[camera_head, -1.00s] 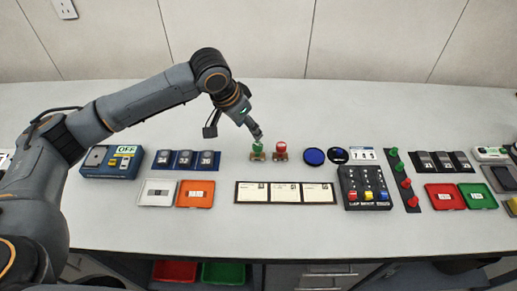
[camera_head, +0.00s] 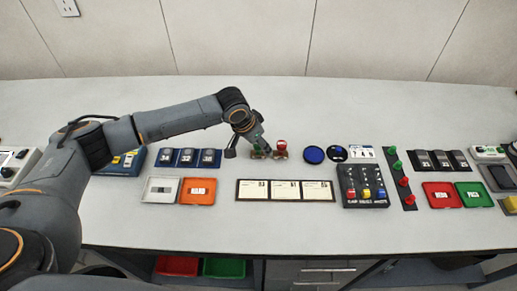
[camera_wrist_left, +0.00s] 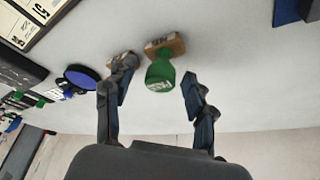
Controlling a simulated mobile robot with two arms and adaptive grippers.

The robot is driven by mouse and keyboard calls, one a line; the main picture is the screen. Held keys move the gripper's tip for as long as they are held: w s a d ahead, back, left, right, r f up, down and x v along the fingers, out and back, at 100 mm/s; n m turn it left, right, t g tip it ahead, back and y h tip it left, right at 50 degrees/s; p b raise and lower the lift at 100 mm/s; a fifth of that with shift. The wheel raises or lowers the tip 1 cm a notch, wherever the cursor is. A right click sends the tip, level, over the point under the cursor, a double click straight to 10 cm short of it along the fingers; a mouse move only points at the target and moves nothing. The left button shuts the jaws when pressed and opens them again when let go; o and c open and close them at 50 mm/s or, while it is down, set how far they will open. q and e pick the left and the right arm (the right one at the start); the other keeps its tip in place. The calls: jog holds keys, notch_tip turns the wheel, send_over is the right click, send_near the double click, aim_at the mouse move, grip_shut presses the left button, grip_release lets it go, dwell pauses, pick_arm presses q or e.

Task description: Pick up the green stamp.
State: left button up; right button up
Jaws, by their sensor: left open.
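The green stamp (camera_head: 257,151) stands on the bench at the middle, on a small wooden base, partly covered by my left gripper (camera_head: 261,141) in the head view. In the left wrist view the green stamp (camera_wrist_left: 160,75) shows between the two spread fingers of my left gripper (camera_wrist_left: 157,78), with a gap to the right finger. The fingers are open and hold nothing. The red stamp (camera_head: 281,148) stands just right of the green one. In the wrist view only its wooden base (camera_wrist_left: 122,58) shows, behind the left finger. My right gripper is not in view.
A blue round pad (camera_head: 314,155) lies to the right of the stamps. Blue numbered blocks (camera_head: 187,158) are to the left. A framed row of cards (camera_head: 285,191) and an orange tray (camera_head: 198,191) lie in front. The bench behind the stamps is clear.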

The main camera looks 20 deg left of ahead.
pick_arm(q)
jog(key=shift+c, duration=0.2)
grip_shut()
jog(key=shift+r, duration=0.15)
jog(key=shift+r, duration=0.2)
notch_tip(320, 180, up, 2)
jog(key=shift+r+b, duration=0.15)
jog(key=shift+b, duration=0.65)
jog(key=s+a+r+b, duration=0.2)
jog(key=s+a+r, duration=0.3)
jog(key=s+r, duration=0.5)
jog(key=s, duration=0.3)
jog(key=shift+s, duration=0.15)
